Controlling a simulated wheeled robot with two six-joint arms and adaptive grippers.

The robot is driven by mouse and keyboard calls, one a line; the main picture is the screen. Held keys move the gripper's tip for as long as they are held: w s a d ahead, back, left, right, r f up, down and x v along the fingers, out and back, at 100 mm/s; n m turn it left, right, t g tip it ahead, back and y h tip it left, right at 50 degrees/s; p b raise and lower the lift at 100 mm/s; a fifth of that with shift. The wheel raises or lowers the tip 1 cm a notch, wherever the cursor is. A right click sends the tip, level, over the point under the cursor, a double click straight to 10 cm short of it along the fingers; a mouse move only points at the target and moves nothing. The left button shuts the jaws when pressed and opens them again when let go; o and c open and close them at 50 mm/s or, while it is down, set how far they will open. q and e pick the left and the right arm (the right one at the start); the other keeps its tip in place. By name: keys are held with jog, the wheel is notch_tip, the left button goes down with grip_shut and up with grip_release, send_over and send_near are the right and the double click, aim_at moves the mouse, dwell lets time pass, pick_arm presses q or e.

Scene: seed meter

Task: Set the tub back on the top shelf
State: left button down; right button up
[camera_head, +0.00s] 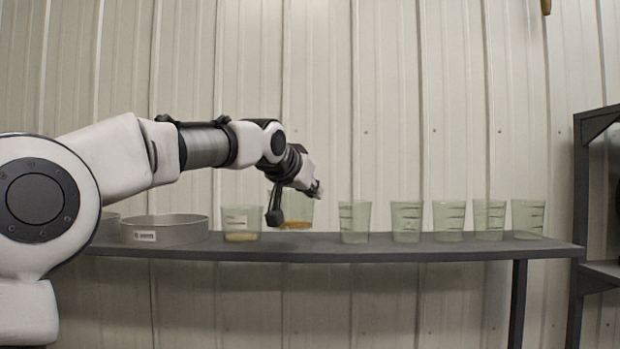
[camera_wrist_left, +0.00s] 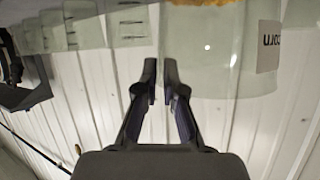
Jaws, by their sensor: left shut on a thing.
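My left gripper (camera_head: 274,217) reaches in from the left, pointing down at the shelf. In the left wrist view, its fingers (camera_wrist_left: 161,72) are nearly closed with the near wall of a clear tub between them. This tub (camera_head: 299,212) has amber contents at its bottom and shows partly behind the gripper. In the wrist view it (camera_wrist_left: 215,60) appears upside down, with a white label reading "corn", partly cut off. The tub is upright, its base about level with the long grey shelf (camera_head: 420,250); I cannot tell whether it touches. My right gripper is not in view.
Left of the gripper stand a clear tub with pale contents (camera_head: 240,224) and a round metal pan (camera_head: 165,230). Several empty graduated cups (camera_head: 406,222) line the shelf to the right. A dark rack (camera_head: 590,215) stands at far right. A ribbed wall is behind.

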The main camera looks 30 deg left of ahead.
pick_arm(q)
jog(key=w+a+f+p, duration=0.1)
jog(key=w, duration=0.1)
jog(key=w+a+f+p, duration=0.1)
jog(key=w, duration=0.1)
jog(key=w+a+f+p, duration=0.1)
jog(key=w+a, duration=0.1)
jog(key=shift+w+a+f, duration=0.1)
jog(key=shift+w+f, duration=0.1)
jog(key=shift+f, duration=0.4)
jog(key=shift+w+f, duration=0.15)
jog(key=shift+f, duration=0.05)
jog(key=c, duration=1.3)
grip_release()
jog(key=shift+r, duration=0.1)
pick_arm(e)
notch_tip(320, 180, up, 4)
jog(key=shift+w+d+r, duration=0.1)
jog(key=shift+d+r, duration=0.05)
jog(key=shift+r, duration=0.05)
pick_arm(q)
jog(key=shift+r, duration=0.1)
